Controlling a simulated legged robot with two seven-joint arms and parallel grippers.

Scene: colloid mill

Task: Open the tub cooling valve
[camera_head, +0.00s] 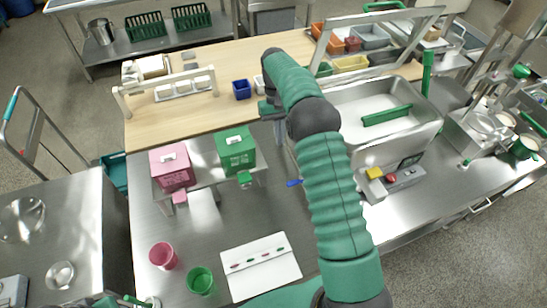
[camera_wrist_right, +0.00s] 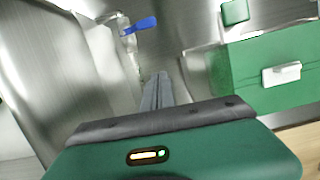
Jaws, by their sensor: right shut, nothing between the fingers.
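The tub (camera_head: 350,128) is a steel basin with a white inside, right of my right arm in the head view. A small blue lever (camera_head: 294,183), which looks like the cooling valve handle, sits low by its left side. In the right wrist view the blue lever (camera_wrist_right: 140,25) is on a metal fitting near the top, beyond the fingers. My right gripper (camera_head: 268,112) hangs down left of the tub, small in the head view. In the wrist view its fingers (camera_wrist_right: 158,80) are together and empty, apart from the lever. My left gripper is not clearly visible.
A green box (camera_head: 236,150) and a pink box (camera_head: 172,167) stand on a raised shelf left of the tub; the green box (camera_wrist_right: 260,70) is close in the wrist view. Pink (camera_head: 163,256) and green (camera_head: 200,281) cups and a white board (camera_head: 260,265) lie in front.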

